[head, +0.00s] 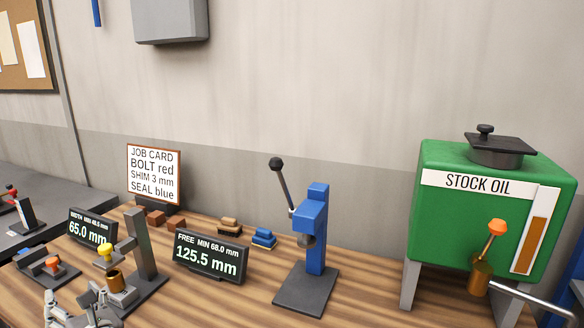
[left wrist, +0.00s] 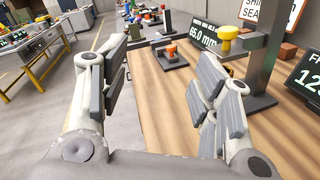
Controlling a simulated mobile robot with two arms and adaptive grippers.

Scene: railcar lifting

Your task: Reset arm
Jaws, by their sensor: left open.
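My left gripper (head: 84,310) is at the bottom left of the head view, near the front of the bench and just in front of a gauge stand (head: 148,250) with a yellow knob (head: 106,250). The yellow knob (left wrist: 228,32) and stand show beyond the right finger. My right gripper is not in view.
On the wooden bench stand a 125.5 mm display (head: 210,258), a blue lever press (head: 317,230), a job card (head: 153,172) and small coloured blocks (head: 264,240). A green stock oil tank (head: 440,225) stands right.

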